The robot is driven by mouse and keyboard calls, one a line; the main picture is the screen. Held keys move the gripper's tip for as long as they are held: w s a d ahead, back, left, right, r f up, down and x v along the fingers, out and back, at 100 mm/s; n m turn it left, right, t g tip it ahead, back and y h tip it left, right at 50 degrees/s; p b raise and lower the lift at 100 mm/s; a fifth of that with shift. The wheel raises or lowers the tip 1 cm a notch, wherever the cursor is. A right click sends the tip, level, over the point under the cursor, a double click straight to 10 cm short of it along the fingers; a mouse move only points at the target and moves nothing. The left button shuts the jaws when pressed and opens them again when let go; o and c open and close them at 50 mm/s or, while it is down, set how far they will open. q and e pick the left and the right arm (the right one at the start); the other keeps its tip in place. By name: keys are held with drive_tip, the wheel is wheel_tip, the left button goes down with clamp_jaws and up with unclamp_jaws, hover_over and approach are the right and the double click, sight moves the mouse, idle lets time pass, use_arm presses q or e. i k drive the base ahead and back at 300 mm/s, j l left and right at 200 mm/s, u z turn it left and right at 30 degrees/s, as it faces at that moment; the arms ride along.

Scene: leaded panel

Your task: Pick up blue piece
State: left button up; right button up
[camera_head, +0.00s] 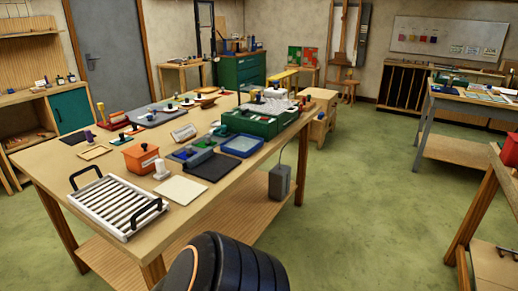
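A small dark blue piece (184,154) lies near the middle of the long wooden workbench (42,165), close to a green piece. A light-blue-floored tray with a blue rim (242,145) lies to its right. At this distance I cannot tell for sure which blue item is the task's piece. Neither of my grippers is in view. A black rounded part of my own body shows at the bottom edge.
A white slatted rack (116,205) with black handles sits at the bench's near left corner. An orange box (140,158), a dark mat (209,167) and a green case (250,124) crowd the top. Green floor (370,220) is open to the right.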

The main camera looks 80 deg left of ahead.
sight(183, 154)
drive_tip(key=u, duration=3.25)
drive_tip(key=l+u, duration=0.15)
drive_tip(key=u, duration=0.2)
drive_tip(key=i+l+u, duration=0.1)
drive_tip(key=u, duration=0.25)
drive_tip(key=l+u, duration=0.2)
drive_tip(key=u, duration=0.15)
drive_tip(key=l+u, duration=0.45)
drive_tip(key=l, duration=0.45)
